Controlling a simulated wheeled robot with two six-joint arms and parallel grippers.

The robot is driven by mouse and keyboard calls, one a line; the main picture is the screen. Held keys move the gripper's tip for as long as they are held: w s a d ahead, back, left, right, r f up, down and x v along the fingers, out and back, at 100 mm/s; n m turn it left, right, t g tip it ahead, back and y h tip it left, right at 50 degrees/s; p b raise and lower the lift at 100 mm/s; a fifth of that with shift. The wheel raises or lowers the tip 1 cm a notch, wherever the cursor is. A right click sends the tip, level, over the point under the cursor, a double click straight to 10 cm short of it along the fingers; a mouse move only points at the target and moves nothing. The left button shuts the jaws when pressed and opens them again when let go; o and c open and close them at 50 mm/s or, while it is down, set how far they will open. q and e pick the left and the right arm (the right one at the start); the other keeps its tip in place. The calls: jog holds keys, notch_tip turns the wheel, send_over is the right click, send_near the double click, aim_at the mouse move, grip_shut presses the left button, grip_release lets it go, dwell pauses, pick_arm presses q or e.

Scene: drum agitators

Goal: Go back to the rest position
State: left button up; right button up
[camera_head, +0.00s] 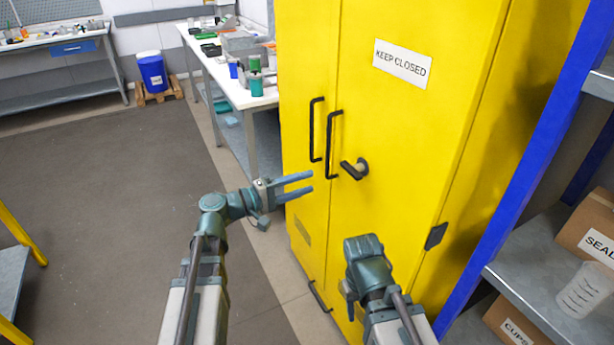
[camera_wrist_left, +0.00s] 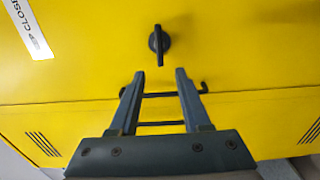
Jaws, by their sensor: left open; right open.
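My left gripper (camera_head: 312,183) is open and empty in front of the yellow cabinet (camera_head: 400,140), a little below its two black upright door handles (camera_head: 332,145). In the left wrist view its fingers (camera_wrist_left: 157,78) are spread, with nothing gripped between them. The black handles (camera_wrist_left: 160,95) show behind and between the fingers. A black turn handle (camera_head: 354,168) sits on the right door; it also shows in the left wrist view (camera_wrist_left: 159,42). My right gripper (camera_head: 364,262) is low in front of the right door; its fingers are mostly hidden. Both cabinet doors look closed.
A blue-framed shelf (camera_head: 530,150) with boxes and a clear cup (camera_head: 588,292) stands close on the right. A white bench (camera_head: 232,85) with containers is behind on the left, near a blue drum (camera_head: 152,72) on a pallet. The floor (camera_head: 100,200) at left is clear.

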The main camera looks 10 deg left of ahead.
pick_arm(q)
jog(key=s+d+f+m+g+y+p, duration=0.65)
jog(key=s+d+f+g, duration=0.25)
jog(key=s+d+f, duration=0.15)
jog(key=s+a+f+m+g+y+p, duration=0.1)
jog(key=s+a+m+y+p, duration=0.2)
jog(key=s+y, duration=0.6)
jog(key=shift+a+f+m+g, duration=0.15)
jog(key=shift+a+m+g, duration=0.25)
jog(key=shift+a+m, duration=0.55)
